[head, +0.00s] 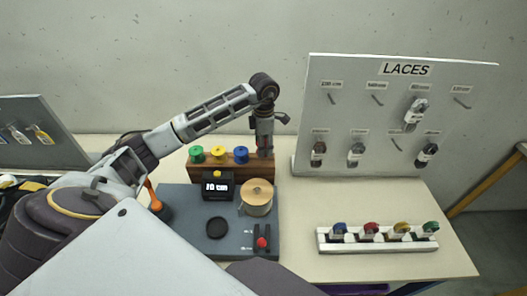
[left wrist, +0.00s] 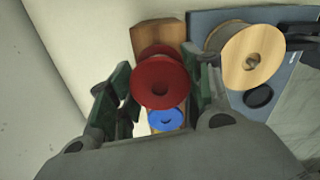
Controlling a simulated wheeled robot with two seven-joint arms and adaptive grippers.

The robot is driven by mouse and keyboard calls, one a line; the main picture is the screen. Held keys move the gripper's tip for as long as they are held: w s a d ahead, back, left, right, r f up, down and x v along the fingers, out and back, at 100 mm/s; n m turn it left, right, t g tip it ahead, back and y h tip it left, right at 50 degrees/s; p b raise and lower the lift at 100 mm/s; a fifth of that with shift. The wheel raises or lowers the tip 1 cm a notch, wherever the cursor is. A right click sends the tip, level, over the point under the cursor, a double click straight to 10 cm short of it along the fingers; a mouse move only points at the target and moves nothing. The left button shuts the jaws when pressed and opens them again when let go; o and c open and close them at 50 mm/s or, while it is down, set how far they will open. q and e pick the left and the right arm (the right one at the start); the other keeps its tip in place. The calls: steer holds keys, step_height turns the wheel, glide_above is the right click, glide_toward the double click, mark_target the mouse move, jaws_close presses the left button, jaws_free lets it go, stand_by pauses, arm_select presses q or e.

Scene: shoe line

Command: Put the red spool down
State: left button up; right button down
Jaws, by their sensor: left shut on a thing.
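My left gripper (head: 265,150) points down at the right end of the wooden spool rack (head: 230,170) in the head view. In the left wrist view the left gripper (left wrist: 160,82) is shut on the red spool (left wrist: 158,76), with a finger on each side of it. The red spool sits over the wooden rack (left wrist: 150,35), right by the blue spool (left wrist: 166,121). I cannot tell whether it touches the rack. In the head view the red spool is hidden by the gripper. My right gripper is out of view.
Green (head: 197,153), yellow (head: 218,153) and blue spools stand on the rack. In front is a grey station with a display (head: 217,187) and a big wooden reel (head: 257,193). A laces board (head: 390,120) stands at right, with a white tray (head: 375,246) before it.

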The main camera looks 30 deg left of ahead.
arm_select(q)
steer(key=shift+f+p, duration=0.4)
steer(key=shift+f, duration=1.5)
steer(key=shift+f, duration=0.1)
steer(key=o, duration=1.1)
